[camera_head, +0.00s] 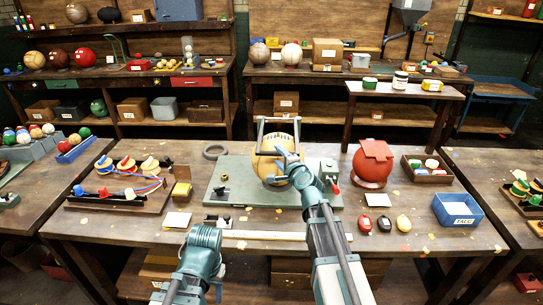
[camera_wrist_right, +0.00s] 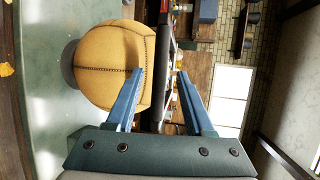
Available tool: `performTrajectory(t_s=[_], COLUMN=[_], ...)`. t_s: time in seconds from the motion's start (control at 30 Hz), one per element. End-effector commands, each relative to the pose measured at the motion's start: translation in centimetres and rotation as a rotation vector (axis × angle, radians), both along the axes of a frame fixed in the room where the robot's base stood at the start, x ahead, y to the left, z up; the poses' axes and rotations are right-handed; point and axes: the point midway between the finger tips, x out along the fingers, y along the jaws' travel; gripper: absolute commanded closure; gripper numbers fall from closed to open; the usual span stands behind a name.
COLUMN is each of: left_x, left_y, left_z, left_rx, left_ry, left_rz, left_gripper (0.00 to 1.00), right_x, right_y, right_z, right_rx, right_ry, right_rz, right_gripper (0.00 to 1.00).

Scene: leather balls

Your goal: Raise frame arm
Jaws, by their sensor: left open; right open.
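The grey frame arm (camera_head: 278,121) stands up around a tan stitched leather ball (camera_head: 268,168) on a green plate (camera_head: 225,185). In the right wrist view the ball (camera_wrist_right: 108,65) is at the left. A dark bar of the frame arm (camera_wrist_right: 163,60) runs between the fingers. My right gripper (camera_head: 284,153) is in front of the ball, by the frame's bar. In the wrist view its two blue fingers (camera_wrist_right: 162,88) are open, one either side of the bar; contact is unclear. My left gripper (camera_head: 213,262) is low at the bench's front edge, apart from the frame; its fingers are hard to make out.
A red ball (camera_head: 372,165) stands right of the plate, near a blue tray (camera_head: 457,209). A wooden rack (camera_head: 100,201) with coloured pieces is at left. A pale strip (camera_head: 258,234) lies along the front. The bench between plate and rack holds small items.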

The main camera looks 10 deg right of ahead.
Motion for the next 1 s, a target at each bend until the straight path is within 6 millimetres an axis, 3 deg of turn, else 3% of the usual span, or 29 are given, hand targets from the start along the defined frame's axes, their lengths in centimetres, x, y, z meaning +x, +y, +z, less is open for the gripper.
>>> performTrajectory(t_s=[0.03, 0.2, 0.5, 0.8, 1.0], left_x=[0.0, 0.0, 0.0, 0.0, 0.0], left_y=[0.0, 0.0, 0.0, 0.0, 0.0], left_z=[-0.4, -0.7, -0.7, -0.7, -0.7], left_rx=[0.000, 0.000, 0.000, 0.000, 0.000], left_ry=[0.000, 0.000, 0.000, 0.000, 0.000], left_rz=[0.000, 0.000, 0.000, 0.000, 0.000], left_gripper=[0.50, 0.50, 0.50, 0.50, 0.50], right_x=[1.1, 2.4, 2.5, 2.4, 2.4], right_y=[-0.2, -0.5, -0.5, -0.5, -0.5], right_z=[-0.4, -0.7, -0.7, -0.7, -0.7], right_rx=[0.000, 0.000, 0.000, 0.000, 0.000], right_ry=[0.000, 0.000, 0.000, 0.000, 0.000], right_rz=[-0.001, -0.002, -0.002, -0.002, -0.002], right_gripper=[0.47, 0.47, 0.47, 1.00, 1.00])
